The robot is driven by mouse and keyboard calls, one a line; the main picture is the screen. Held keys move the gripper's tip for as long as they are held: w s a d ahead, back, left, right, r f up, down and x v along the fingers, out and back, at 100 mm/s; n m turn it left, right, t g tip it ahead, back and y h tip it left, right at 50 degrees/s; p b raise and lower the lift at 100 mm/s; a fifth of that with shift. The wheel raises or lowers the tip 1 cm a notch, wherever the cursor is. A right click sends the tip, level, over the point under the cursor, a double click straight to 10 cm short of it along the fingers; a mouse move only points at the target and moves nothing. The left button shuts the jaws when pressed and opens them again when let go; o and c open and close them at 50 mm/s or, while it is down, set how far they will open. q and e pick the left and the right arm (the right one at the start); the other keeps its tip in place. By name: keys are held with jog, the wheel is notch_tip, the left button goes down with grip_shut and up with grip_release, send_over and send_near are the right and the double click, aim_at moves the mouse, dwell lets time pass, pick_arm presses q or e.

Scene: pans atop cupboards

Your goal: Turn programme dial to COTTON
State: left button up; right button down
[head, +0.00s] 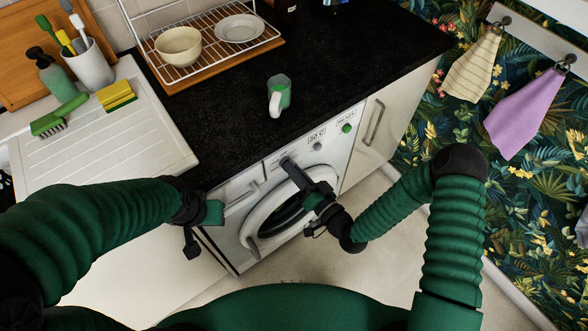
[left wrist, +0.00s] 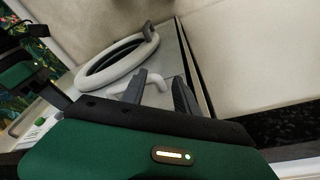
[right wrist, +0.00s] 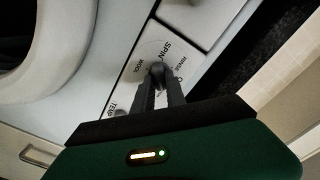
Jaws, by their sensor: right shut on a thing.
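The programme dial (right wrist: 157,72) is a dark round knob on the white washing machine panel. The labels SPIN, WOOL and RINSE show around it, and part of another word is hidden by my fingers. My right gripper (right wrist: 160,80) is shut on the dial. In the head view my right gripper (head: 288,163) reaches the dial at the left of the control panel (head: 332,136). I cannot tell exactly which label the dial points to. My left gripper (left wrist: 160,90) is open and empty, with its fingers apart near the front of the machine.
The round washer door (head: 248,215) is below the panel. A TEMP knob (right wrist: 118,114) sits beside the dial. A sink drainer (head: 90,150) is at left.

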jog(key=shift+d+f+m, duration=0.1)
jog(key=shift+m, duration=0.8)
jog(key=c, duration=1.4)
grip_release()
jog(key=shift+o, duration=0.2)
jog(key=v, duration=1.7)
jog(key=shift+w, duration=0.15)
